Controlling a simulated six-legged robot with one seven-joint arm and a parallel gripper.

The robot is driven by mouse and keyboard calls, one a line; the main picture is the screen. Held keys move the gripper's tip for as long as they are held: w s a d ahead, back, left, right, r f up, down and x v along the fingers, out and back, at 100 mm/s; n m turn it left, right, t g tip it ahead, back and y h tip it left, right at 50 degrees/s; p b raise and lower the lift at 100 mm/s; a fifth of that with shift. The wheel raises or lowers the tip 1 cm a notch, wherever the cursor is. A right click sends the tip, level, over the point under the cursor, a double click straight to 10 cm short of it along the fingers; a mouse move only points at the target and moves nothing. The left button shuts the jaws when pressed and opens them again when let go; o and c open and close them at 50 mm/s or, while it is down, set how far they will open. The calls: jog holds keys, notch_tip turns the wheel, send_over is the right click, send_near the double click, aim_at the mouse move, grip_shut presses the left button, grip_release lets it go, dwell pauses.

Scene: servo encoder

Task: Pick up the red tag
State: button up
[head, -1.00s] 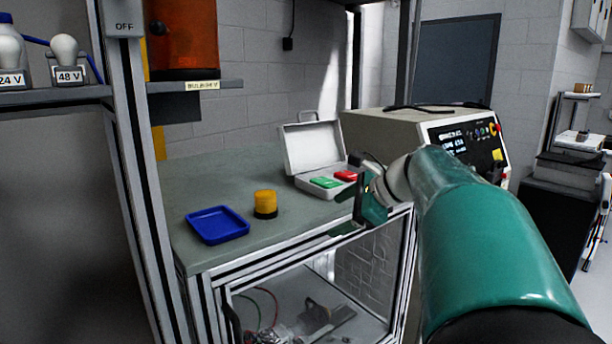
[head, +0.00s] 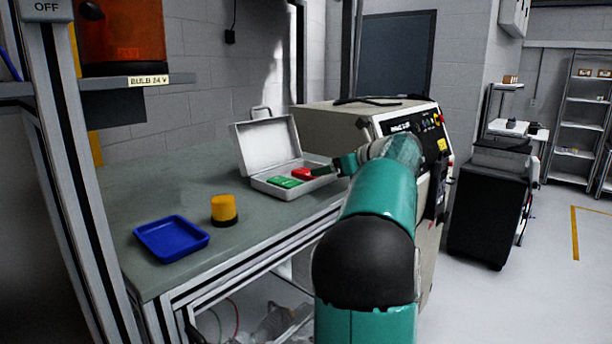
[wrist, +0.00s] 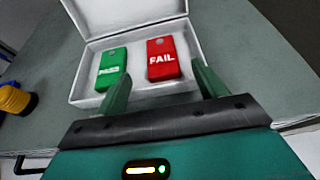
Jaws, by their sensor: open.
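The red tag (wrist: 162,60), marked FAIL, lies in the open white case (wrist: 85,83) beside a green tag (wrist: 111,68). In the head view the red tag (head: 301,174) shows at the right inside the case (head: 271,150), with the green tag (head: 285,182) to its left. My gripper (wrist: 160,82) is open and empty at the case's front edge, its two fingers apart. In the wrist view the red tag lies ahead of the fingers, nearer the right finger. In the head view my gripper (head: 326,171) is at the right side of the case, partly hidden by my arm.
A blue tray (head: 172,238) and a yellow cylinder with a dark base (head: 224,210) stand on the bench to the left. The case's raised lid (head: 268,143) stands behind the tags. A beige instrument box (head: 345,117) is close behind my arm. The bench (head: 160,188) is clear at back left.

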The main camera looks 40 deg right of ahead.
aim_at(308, 172)
jog(key=shift+w+d+f, duration=0.15)
jog(key=shift+w+f, duration=0.15)
jog(key=shift+w, duration=0.15)
jog(key=x, duration=0.5)
jog(key=shift+w, duration=0.1)
jog(key=c, duration=1.1)
jog(key=shift+o, duration=0.2)
jog(key=shift+r, duration=0.15)
notch_tip(308, 172, up, 18)
